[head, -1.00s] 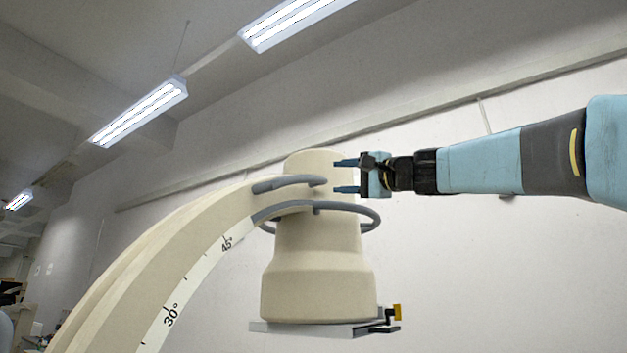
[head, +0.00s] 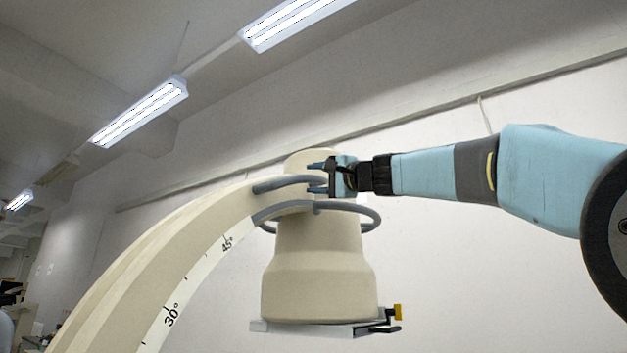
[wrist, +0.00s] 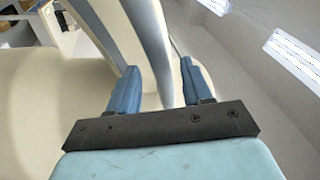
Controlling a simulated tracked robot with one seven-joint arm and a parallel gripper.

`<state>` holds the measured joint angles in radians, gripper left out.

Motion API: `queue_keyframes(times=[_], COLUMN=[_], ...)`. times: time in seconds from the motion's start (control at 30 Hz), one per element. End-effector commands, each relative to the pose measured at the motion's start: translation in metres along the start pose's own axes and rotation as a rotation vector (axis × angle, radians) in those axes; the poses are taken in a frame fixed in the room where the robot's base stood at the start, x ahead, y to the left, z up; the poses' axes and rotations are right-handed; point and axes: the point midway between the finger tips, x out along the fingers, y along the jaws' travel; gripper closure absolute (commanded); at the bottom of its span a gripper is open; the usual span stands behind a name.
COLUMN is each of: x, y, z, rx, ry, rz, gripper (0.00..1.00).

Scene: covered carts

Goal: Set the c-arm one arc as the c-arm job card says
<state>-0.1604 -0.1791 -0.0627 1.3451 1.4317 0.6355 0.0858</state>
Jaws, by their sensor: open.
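The cream c-arm arc (head: 125,265) rises from lower left to a cream cylindrical head (head: 318,275). Its angle scale (head: 200,268) shows 30° and 45° marks. A grey curved handle bar (head: 285,184) sits at the arc's upper end, and a second grey bar (head: 345,209) curves around the head below it. My gripper (head: 314,179) is open at the right end of the upper bar. In the wrist view, my open fingers (wrist: 160,82) stand either side of a grey curved bar (wrist: 148,35). I cannot tell whether they touch it. No job card is visible.
A flat plate (head: 300,328) with a black and yellow clamp (head: 390,320) is under the head. Ceiling lamps (head: 140,112) hang at upper left.

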Motion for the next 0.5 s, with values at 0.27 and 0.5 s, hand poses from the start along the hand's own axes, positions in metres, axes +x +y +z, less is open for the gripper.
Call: queue_keyframes(times=[0.27,0.5], x=[0.021,0.03], y=[0.0,0.001], z=[0.0,0.0], rx=[0.0,0.0], ry=[0.0,0.0], rz=[0.001,0.001], gripper=[0.51,0.51])
